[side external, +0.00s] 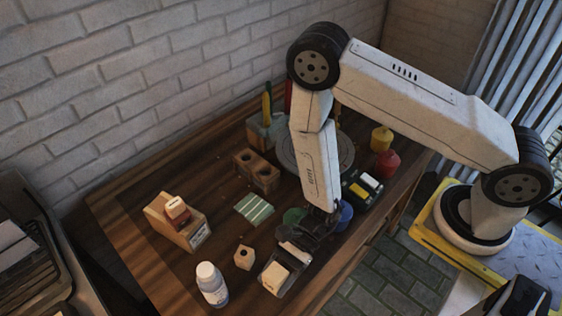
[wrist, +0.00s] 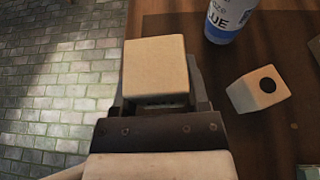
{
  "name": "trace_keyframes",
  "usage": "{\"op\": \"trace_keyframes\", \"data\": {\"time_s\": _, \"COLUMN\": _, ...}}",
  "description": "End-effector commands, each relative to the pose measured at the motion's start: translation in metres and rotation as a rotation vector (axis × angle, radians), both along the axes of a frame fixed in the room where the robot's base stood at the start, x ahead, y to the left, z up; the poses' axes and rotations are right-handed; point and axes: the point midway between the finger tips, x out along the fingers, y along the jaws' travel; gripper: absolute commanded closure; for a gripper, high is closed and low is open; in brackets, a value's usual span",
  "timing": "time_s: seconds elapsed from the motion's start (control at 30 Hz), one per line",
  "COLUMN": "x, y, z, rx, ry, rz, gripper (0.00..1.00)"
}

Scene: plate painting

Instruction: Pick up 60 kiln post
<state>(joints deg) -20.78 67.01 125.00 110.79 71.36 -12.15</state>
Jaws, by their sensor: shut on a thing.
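My gripper (side external: 284,266) is low over the front edge of the wooden table in the side external view, its jaws closed on a cream block, the kiln post (side external: 274,279). In the wrist view the kiln post (wrist: 154,66) sits between the two dark fingers of my gripper (wrist: 158,92), its plain flat face toward the camera. No number is readable on it. I cannot tell whether its underside touches the table.
A small pale block with a dark hole (wrist: 260,88) stands nearby, also in the side view (side external: 244,257). A white bottle with blue label (side external: 211,284) stands left. A wooden box (side external: 176,222), striped tile (side external: 254,208) and holed wooden block (side external: 256,172) are farther back. The table edge drops to paving.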

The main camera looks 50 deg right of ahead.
Motion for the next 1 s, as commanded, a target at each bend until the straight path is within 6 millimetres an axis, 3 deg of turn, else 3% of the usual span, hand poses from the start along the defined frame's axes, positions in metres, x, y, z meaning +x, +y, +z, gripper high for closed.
{"op": "trace_keyframes", "data": {"time_s": 0.2, "x": 0.0, "y": 0.0, "z": 0.027, "rx": 0.002, "ry": -0.003, "rz": 0.001, "gripper": 1.0}}
{"op": "trace_keyframes", "data": {"time_s": 0.5, "x": 0.0, "y": 0.0, "z": 0.052, "rx": 0.001, "ry": -0.002, "rz": 0.001, "gripper": 1.0}}
{"op": "trace_keyframes", "data": {"time_s": 1.0, "x": 0.0, "y": 0.0, "z": 0.059, "rx": 0.0, "ry": -0.001, "rz": 0.0, "gripper": 1.0}}
